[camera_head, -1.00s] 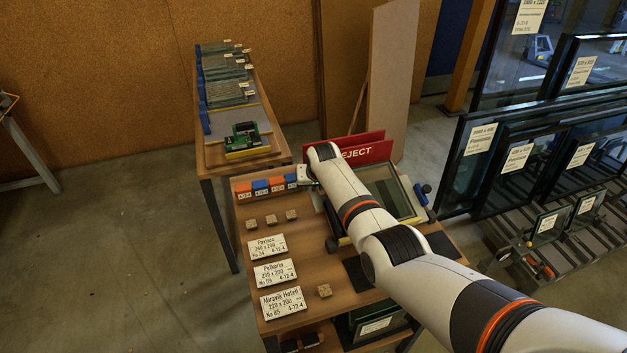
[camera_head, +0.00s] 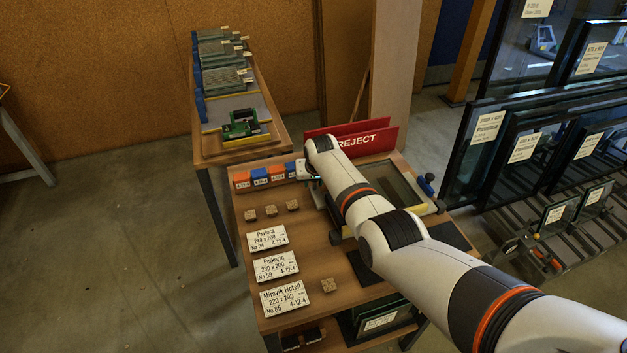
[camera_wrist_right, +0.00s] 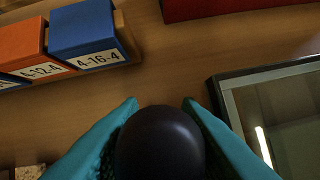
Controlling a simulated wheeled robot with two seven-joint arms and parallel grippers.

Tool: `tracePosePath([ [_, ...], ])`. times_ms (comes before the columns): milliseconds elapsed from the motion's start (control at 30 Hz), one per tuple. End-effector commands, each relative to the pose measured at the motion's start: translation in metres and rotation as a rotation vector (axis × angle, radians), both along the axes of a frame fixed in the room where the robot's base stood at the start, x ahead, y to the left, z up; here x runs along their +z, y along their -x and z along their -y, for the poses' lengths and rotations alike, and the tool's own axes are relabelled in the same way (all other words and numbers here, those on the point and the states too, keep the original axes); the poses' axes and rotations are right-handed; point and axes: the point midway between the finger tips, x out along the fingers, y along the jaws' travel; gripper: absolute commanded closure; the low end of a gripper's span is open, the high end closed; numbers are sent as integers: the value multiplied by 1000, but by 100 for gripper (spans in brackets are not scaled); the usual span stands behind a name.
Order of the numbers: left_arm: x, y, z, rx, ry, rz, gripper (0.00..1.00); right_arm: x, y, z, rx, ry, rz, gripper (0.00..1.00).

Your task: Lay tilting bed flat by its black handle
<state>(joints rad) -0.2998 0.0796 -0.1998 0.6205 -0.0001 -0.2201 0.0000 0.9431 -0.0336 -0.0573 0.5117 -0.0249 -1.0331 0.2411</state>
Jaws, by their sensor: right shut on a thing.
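The tilting bed (camera_head: 404,183) stands on the wooden bench, with a dark-edged glass panel and yellow edging. My right arm covers much of its left side, and I cannot tell its exact tilt. My right gripper (camera_head: 308,177) is at the bed's left side, small and partly hidden in the head view. In the right wrist view its teal fingers are shut on the round black handle (camera_wrist_right: 160,145), one finger on each side. The dark frame edge (camera_wrist_right: 222,108) is to the right, apart from the fingers. My left gripper is not in view.
Orange and blue blocks (camera_head: 260,175) stand close to the left of my gripper. A red REJECT holder (camera_head: 362,143) is behind the bed. Label cards (camera_head: 275,268) and small wooden cubes (camera_head: 271,210) lie at the front left. Glass racks (camera_head: 540,150) stand to the right.

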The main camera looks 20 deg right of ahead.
Motion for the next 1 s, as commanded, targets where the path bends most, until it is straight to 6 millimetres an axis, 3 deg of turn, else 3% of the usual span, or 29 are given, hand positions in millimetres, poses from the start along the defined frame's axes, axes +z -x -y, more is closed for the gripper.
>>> tracePosePath([
  [33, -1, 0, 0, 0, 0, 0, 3, -8, 5, 0, 0, 0, -17, 100],
  [433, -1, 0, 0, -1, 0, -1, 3, -10, 7, 0, -1, 0, -23, 100],
  [467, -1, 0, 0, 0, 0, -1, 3, -10, 7, 0, 0, 0, -24, 65],
  [500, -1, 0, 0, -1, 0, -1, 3, -10, 7, 0, -1, 0, -23, 62],
  [833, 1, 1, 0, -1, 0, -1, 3, -3, 4, 0, 0, 0, -11, 62],
  [1000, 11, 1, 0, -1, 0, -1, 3, 11, 8, 0, 0, 1, -8, 62],
])
